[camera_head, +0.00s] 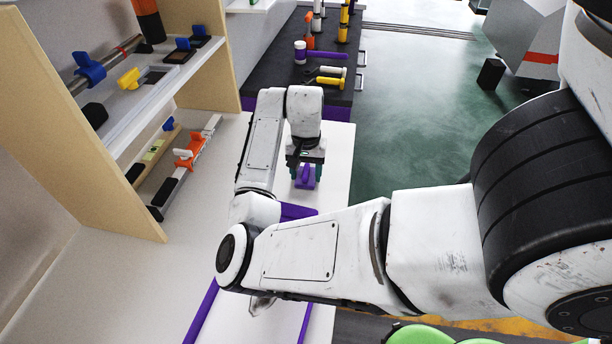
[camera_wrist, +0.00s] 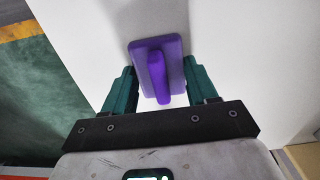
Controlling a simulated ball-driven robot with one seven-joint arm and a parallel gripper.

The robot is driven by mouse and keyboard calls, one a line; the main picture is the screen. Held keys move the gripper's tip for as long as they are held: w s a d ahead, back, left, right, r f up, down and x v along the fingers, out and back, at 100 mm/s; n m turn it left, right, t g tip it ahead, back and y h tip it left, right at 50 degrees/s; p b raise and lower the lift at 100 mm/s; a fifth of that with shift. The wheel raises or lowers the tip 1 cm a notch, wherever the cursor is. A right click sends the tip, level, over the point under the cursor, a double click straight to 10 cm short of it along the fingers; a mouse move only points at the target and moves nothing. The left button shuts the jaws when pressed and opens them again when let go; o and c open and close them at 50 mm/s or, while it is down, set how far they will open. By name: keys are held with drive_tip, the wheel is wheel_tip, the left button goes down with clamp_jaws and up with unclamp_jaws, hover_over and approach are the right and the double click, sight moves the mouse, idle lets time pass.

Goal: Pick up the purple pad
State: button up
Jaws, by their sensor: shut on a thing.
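The purple pad (camera_head: 305,182) is a small block with a raised grip along its top. It is at my gripper (camera_head: 306,168), above or on the white tabletop (camera_head: 337,160). In the wrist view the purple pad (camera_wrist: 173,62) sits between the two green fingers of my gripper (camera_wrist: 160,78), with its grip facing the camera. My gripper is shut on it. I cannot tell whether the pad touches the tabletop.
A wooden shelf (camera_head: 208,85) with several tools stands at the left. A dark workbench (camera_head: 285,77) with bottles and hand tools is at the back. Purple bars (camera_head: 203,312) show near my arm. Green floor (camera_head: 410,110) lies open to the right.

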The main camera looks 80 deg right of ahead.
drive_tip(key=shift+r, duration=0.1)
drive_tip(key=shift+r, duration=0.6)
drive_tip(key=s+a+r+p, duration=0.1)
drive_tip(key=s+a+r, duration=0.5)
drive_tip(key=s+r, duration=0.5)
drive_tip(key=shift+s+r, duration=0.3)
drive_tip(key=shift+s, duration=0.55)
drive_tip(key=o, duration=0.5)
drive_tip(key=shift+c, duration=0.2)
drive_tip(key=c, duration=0.4)
drive_tip(key=shift+o, duration=0.2)
